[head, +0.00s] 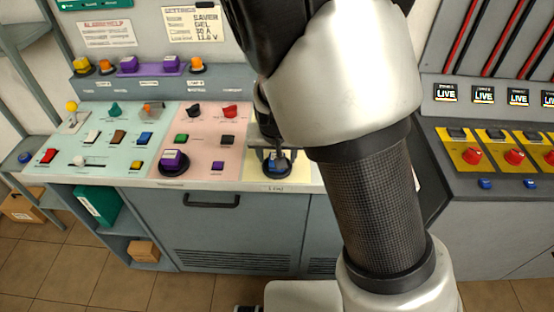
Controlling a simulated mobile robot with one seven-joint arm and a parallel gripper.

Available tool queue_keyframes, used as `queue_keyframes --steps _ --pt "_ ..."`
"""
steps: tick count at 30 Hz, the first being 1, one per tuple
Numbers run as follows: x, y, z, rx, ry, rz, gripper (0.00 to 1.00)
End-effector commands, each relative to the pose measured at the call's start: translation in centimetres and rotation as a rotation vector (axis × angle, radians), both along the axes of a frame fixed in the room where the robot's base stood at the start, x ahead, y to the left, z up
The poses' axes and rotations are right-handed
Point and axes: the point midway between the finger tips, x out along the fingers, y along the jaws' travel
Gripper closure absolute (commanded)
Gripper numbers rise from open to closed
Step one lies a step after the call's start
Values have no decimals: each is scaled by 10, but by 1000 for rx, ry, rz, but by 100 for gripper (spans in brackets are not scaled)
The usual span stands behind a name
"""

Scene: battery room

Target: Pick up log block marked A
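No mark A is readable on any block from here. A small blue block (271,166) sits on a dark round base on the pale yellow panel section, partly hidden by my gripper. My gripper (274,157) is low over this blue block, pointing down, with its fingers at or beside it. I cannot tell whether the fingers touch or grip it. A purple block (173,159) sits on a similar dark round base on the pink section to the left.
The sloped console (115,172) carries several switches, knobs and buttons close to my gripper. A raised ledge (160,83) behind it holds purple and orange pieces. My arm hides the console's right part. Another console (490,190) with red knobs stands at right.

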Motion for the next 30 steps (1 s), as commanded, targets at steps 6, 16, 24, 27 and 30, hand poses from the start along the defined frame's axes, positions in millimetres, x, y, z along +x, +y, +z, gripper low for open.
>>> queue_keyframes --steps 6,16,24,27,30 --pt "0 0 0 0 0 0 74" --pt "0 0 2 0 -1 -1 93" --pt "1 2 46 4 -5 2 93" --pt "0 1 66 3 -4 1 93" --pt "0 0 83 2 -3 1 93"
